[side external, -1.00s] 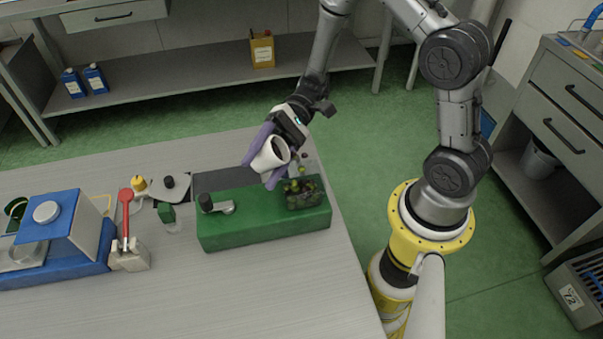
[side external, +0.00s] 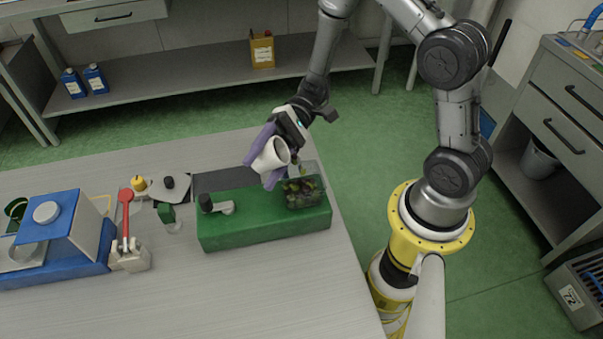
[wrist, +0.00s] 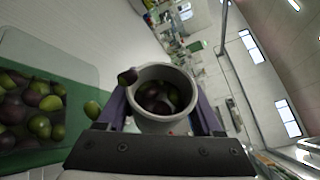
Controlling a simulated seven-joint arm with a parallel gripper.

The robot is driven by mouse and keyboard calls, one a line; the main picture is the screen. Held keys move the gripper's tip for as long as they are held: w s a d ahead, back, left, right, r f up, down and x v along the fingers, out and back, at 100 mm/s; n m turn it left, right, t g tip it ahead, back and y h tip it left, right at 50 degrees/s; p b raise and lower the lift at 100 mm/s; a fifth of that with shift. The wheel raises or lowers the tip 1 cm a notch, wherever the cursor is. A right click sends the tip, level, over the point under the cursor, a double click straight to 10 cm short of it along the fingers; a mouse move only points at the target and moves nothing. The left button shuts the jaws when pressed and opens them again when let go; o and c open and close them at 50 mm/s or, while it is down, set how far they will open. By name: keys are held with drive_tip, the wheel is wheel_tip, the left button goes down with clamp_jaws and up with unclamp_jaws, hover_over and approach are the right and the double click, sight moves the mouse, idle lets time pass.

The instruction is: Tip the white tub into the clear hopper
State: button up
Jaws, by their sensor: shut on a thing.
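The white tub (side external: 269,156) is tilted in the air, its mouth towards the clear hopper (side external: 309,170). My gripper (side external: 266,160) is shut on the tub, a purple finger on each side. In the wrist view several dark and green olives (wrist: 162,97) show inside the tub (wrist: 162,124). A dark olive (wrist: 127,76) is at its lip, and a green one (wrist: 92,109) is between tub and hopper. The hopper, also in the wrist view (wrist: 70,57), holds several green and dark olives (wrist: 30,110). It sits on the right end of a green machine body (side external: 255,225).
A black knob (side external: 205,203) stands on the green body's left part. Further left are a red-handled device (side external: 127,225) and a blue machine (side external: 58,235). The grey table (side external: 200,300) is clear at the front. Its right edge runs just beyond the hopper.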

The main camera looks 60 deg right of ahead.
drive_tip(key=shift+f+n+y, duration=0.3)
drive_tip(key=shift+n, duration=0.2)
idle(0.7)
drive_tip(key=shift+s+d+r+n+y, duration=0.15)
drive_tip(key=shift+r+n+y, duration=0.2)
drive_tip(key=shift+n, duration=0.45)
idle(0.8)
drive_tip(key=shift+s+d+r+n+y, duration=0.15)
drive_tip(key=shift+s+n, duration=0.2)
drive_tip(key=shift+n, duration=0.05)
drive_tip(key=shift+s+d+r+n+y, duration=0.1)
drive_tip(key=shift+s+d+n, duration=0.05)
drive_tip(key=shift+s+n, duration=0.2)
idle(0.9)
drive_tip(key=shift+s+d+r+n+y+b, duration=0.1)
drive_tip(key=shift+r+n+y+b, duration=0.15)
drive_tip(key=shift+n, duration=0.35)
drive_tip(key=shift+s+d+r+n+y+b, duration=0.15)
drive_tip(key=shift+n+b, duration=0.2)
drive_tip(key=shift+n, duration=0.2)
idle(0.9)
